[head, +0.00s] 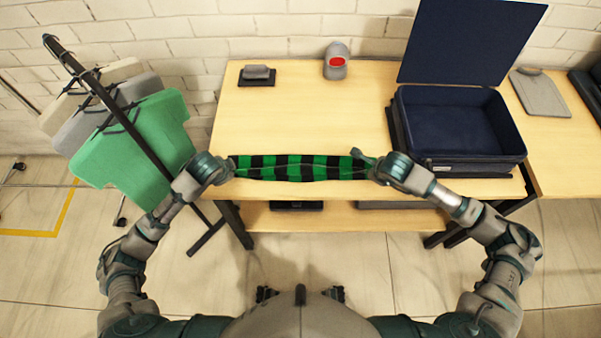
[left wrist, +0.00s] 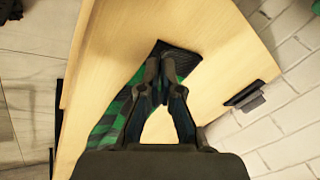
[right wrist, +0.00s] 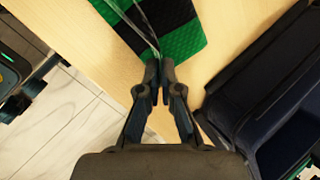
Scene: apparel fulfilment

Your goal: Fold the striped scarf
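The green and black striped scarf (head: 300,167) lies stretched sideways along the front of the wooden table, with a thin ridge or edge line running along its length. My left gripper (head: 232,168) is at its left end. In the left wrist view its fingertips (left wrist: 161,66) are close together at the black end of the scarf (left wrist: 112,122). My right gripper (head: 374,168) is at the right end. In the right wrist view its fingertips (right wrist: 159,70) are nearly together on the scarf's near edge, beside the green end (right wrist: 184,42), with a raised strip of cloth leading into them.
An open dark blue case (head: 460,125) stands at the table's right, close to my right arm. A grey device with a red face (head: 337,62) and a small dark item (head: 257,76) sit at the back. A garment rack with a green shirt (head: 135,150) stands left. The table's middle (head: 310,115) is clear.

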